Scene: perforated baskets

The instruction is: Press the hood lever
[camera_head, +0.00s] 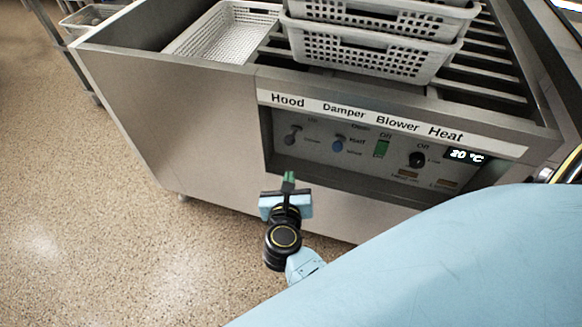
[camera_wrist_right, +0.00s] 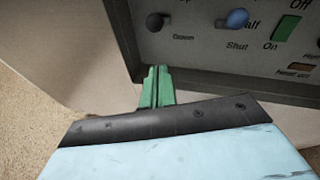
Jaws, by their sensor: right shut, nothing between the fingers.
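The hood lever (camera_head: 292,136) is a dark knob under the "Hood" label, at the left end of the control panel (camera_head: 330,158). It also shows in the right wrist view as a dark round knob (camera_wrist_right: 155,22) near the top. My right gripper (camera_head: 289,178) is shut and empty, with green fingertips, in front of the machine and below the panel. In the right wrist view its fingertips (camera_wrist_right: 157,80) point up toward the panel's lower left corner. They look apart from the lever. My left gripper is not in view.
Right of the lever are a blue damper knob (camera_head: 338,144), a green blower switch (camera_head: 381,149) and a black heat knob (camera_head: 417,160). A display (camera_head: 467,156) reads 20 °C. White perforated baskets (camera_head: 370,50) stand on the slatted top. Open floor (camera_head: 110,220) lies at left.

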